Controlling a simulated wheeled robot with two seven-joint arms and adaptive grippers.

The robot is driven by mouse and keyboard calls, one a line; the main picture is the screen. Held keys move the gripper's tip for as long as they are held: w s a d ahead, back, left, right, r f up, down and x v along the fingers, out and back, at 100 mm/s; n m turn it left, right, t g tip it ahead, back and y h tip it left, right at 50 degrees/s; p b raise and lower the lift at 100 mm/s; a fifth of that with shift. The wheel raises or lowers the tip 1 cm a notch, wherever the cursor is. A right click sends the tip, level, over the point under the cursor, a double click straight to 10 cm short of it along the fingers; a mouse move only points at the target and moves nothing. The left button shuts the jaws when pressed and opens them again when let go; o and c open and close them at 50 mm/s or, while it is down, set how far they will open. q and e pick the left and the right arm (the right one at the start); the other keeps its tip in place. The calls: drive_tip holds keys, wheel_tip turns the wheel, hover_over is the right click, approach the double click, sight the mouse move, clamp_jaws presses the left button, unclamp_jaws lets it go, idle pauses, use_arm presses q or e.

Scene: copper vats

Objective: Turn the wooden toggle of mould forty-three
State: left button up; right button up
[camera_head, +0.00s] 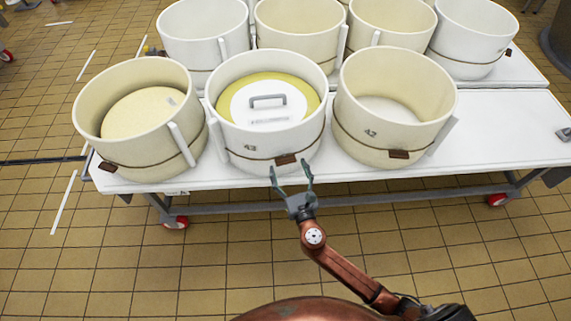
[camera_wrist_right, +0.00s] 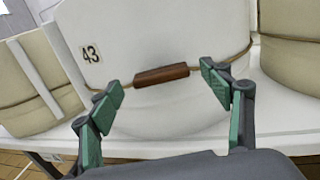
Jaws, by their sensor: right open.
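The mould marked 43 (camera_head: 231,132) is the white middle one in the front row, with a yellow disc and a white handled lid inside. Its brown wooden toggle (camera_head: 286,159) lies on a cord around its lower wall. In the right wrist view the toggle (camera_wrist_right: 161,76) sits nearly level, slightly tilted, right of the number label (camera_wrist_right: 90,54). My right gripper (camera_head: 291,174) is open just in front of and below the toggle. In the wrist view its green-padded fingers (camera_wrist_right: 160,85) stand either side of the toggle, apparently not touching it. My left gripper is not in view.
A cream mould with a toggle (camera_head: 398,155) stands close on the right, and another cream mould (camera_head: 140,150) on the left. More moulds (camera_head: 300,22) stand behind. The white table (camera_head: 500,130) has free room at the right. Its front edge runs beneath the moulds.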

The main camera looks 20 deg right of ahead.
drive_tip(key=shift+w, duration=0.9)
drive_tip(key=shift+c, duration=0.2)
drive_tip(key=c, duration=1.1)
